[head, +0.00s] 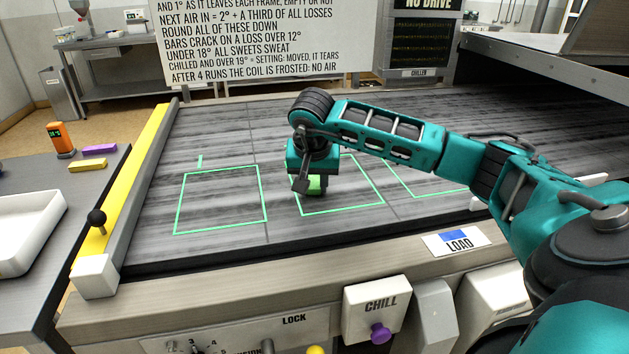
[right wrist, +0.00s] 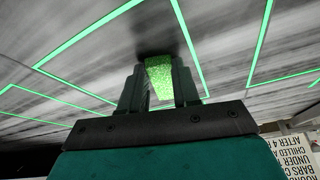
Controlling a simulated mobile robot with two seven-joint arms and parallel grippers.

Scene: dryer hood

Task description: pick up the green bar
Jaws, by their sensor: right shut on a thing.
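The green bar (head: 315,184) is on or just above the dark belt, in the middle green-outlined frame. It is partly hidden behind my right gripper (head: 311,183) in the head view. In the right wrist view the bar (right wrist: 158,78) is speckled green and sits between the two dark fingers of my right gripper (right wrist: 158,85). The fingers are shut on it. A dark shadow lies on the belt by the bar's far end; I cannot tell whether the bar touches the belt. My left gripper is not in view.
A purple bar (head: 99,148) and a yellow bar (head: 87,166) lie on the left side table by an orange device (head: 62,139) and a white tray (head: 28,228). A yellow rail (head: 128,184) edges the belt. The left green frame (head: 221,199) looks empty.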

